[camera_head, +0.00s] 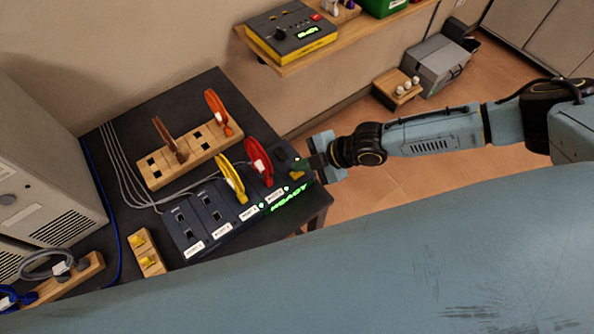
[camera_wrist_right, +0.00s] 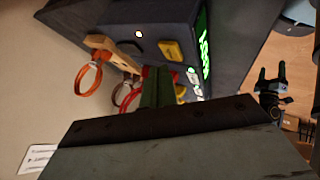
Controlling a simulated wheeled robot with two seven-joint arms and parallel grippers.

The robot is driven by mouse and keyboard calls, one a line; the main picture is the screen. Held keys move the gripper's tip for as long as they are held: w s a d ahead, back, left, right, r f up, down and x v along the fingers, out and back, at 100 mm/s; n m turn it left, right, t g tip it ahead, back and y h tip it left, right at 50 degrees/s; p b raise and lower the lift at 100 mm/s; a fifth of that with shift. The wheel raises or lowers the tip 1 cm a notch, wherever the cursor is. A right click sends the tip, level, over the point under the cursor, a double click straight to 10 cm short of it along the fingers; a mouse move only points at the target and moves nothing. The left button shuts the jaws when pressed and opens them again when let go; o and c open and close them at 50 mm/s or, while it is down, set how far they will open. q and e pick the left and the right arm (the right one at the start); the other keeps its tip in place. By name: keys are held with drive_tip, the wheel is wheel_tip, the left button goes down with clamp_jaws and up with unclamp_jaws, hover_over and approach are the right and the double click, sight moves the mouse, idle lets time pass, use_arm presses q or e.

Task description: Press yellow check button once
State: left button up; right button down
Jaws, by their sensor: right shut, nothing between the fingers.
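A dark control panel (camera_head: 215,228) with slots, white labels and a glowing green READY display (camera_head: 289,198) stands on the black table. A yellow button (camera_wrist_right: 170,50) shows on the panel in the right wrist view, beside a small lit lamp. My right gripper (camera_head: 306,164) is shut and empty at the panel's right end, close to the yellow button; I cannot tell whether it touches. Its fingers (camera_wrist_right: 157,88) show in the wrist view, apart from the button in the picture. A two-pronged gripper, my left (camera_wrist_right: 272,75), is open in the wrist view, away from the panel.
A yellow loop (camera_head: 231,180) and a red loop (camera_head: 260,162) stand in the panel near my right gripper. A wooden slotted block (camera_head: 188,157) holds orange and brown loops behind. A shelf (camera_head: 290,68) carries another yellow-black device (camera_head: 290,33).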

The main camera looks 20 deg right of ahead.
drive_tip(key=shift+f, duration=0.1)
drive_tip(key=shift+f+b, duration=0.35)
drive_tip(key=shift+b, duration=0.1)
drive_tip(key=shift+f+b, duration=0.35)
drive_tip(key=shift+f, duration=0.1)
idle(0.6)
drive_tip(key=shift+r, duration=0.15)
drive_tip(key=shift+r+p, duration=0.75)
wheel_tip(320, 180, up, 5)
drive_tip(key=p, duration=0.4)
idle(0.4)
